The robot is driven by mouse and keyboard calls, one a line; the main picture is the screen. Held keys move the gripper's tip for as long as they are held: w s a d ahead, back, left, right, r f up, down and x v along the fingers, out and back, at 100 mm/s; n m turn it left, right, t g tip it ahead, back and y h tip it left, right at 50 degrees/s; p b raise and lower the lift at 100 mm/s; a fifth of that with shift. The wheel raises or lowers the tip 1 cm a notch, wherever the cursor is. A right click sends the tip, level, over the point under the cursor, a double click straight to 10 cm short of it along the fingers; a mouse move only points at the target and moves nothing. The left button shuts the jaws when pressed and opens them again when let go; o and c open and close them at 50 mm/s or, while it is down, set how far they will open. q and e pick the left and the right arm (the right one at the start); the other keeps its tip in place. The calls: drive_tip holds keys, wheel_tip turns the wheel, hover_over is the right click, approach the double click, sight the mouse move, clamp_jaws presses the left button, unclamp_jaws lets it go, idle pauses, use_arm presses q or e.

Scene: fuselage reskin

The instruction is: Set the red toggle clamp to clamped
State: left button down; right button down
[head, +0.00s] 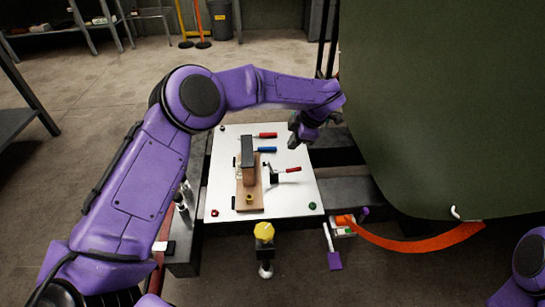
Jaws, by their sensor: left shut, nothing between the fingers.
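A white plate (222,180) carries several small fixtures. A red handle (268,135) lies roughly level near its back edge, with a blue handle (267,150) just in front of it. Another red handle (292,170), on a small dark base, points right near the plate's middle; I cannot tell which red handle belongs to the red toggle clamp or its exact state. My left gripper (294,142) is shut and empty at the plate's back right, right of the back red and blue handles and apart from them. My right gripper is out of view.
A wooden block with a dark top (248,157) stands on the plate. A large green curved panel (450,100) fills the right side. An orange strap (420,243) curves below it. A yellow-topped post (264,233) stands in front of the plate.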

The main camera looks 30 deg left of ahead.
use_arm(q)
drive_tip(key=m, duration=0.5)
drive_tip(key=d+r+m+y, duration=0.1)
drive_tip(key=m, duration=1.1)
drive_tip(key=shift+w+d+r+y, duration=0.15)
drive_tip(key=shift+d+r+y, duration=0.1)
drive_tip(key=shift+r+y, duration=0.1)
